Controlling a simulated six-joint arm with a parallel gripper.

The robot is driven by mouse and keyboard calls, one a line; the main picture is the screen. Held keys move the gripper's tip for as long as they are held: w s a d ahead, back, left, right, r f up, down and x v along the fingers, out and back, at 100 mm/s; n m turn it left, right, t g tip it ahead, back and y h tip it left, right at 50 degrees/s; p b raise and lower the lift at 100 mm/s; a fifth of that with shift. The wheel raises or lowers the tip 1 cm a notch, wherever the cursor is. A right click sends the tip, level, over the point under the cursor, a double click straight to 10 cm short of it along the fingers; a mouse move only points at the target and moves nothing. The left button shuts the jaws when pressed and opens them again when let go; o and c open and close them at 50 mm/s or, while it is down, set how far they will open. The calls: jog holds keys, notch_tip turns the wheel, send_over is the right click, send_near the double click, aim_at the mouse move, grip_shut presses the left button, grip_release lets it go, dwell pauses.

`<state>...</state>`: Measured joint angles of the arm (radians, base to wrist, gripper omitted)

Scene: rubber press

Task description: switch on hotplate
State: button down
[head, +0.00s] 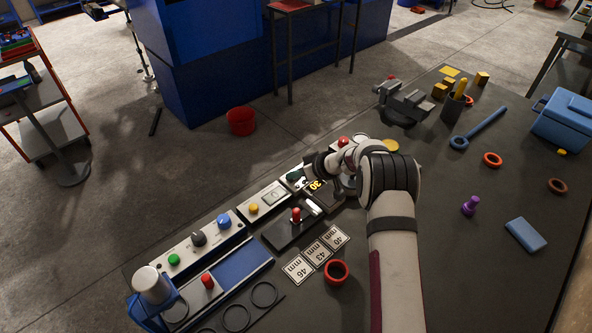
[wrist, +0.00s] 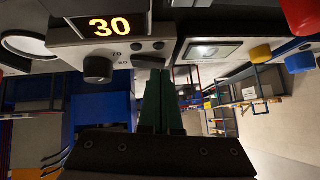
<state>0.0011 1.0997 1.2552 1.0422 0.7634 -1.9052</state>
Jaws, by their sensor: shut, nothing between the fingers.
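The hotplate (head: 330,198) is a pale box mostly hidden under my arm in the head view, with a yellow lit "30". In the wrist view the display (wrist: 110,26) fills the upper left, with a dark round knob (wrist: 98,70) and small numbers including 70 and 80 on its panel. A small grey part (wrist: 148,62) shows right at my fingertips; I cannot tell whether they touch it. My gripper (wrist: 160,82) has its green fingers together and holds nothing. In the head view my gripper (head: 296,177) is at the hotplate's panel edge, largely hidden by my wrist.
Beside the hotplate is a unit with a small screen and yellow button (head: 254,209). A control box with a blue button (head: 224,221) stands further left. Number cards (head: 316,254) and a red ring (head: 336,272) lie nearby. A vise (head: 402,100) stands behind; the bench's right side has free room.

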jog(key=shift+s+a+f, duration=0.1)
jog(key=shift+a+f, duration=0.05)
jog(key=shift+f, duration=0.2)
jog(key=shift+w+d+r, duration=0.25)
jog(key=shift+w+d, duration=0.3)
jog(key=shift+d, duration=0.05)
jog(key=r, duration=0.3)
jog(key=shift+s+a+r, duration=0.15)
jog(key=shift+a+r, duration=0.1)
jog(key=shift+r, duration=0.1)
jog(key=s+a+v, duration=0.1)
jog(key=v, duration=0.9)
jog(key=shift+s+a, duration=0.25)
jog(key=shift+s, duration=0.15)
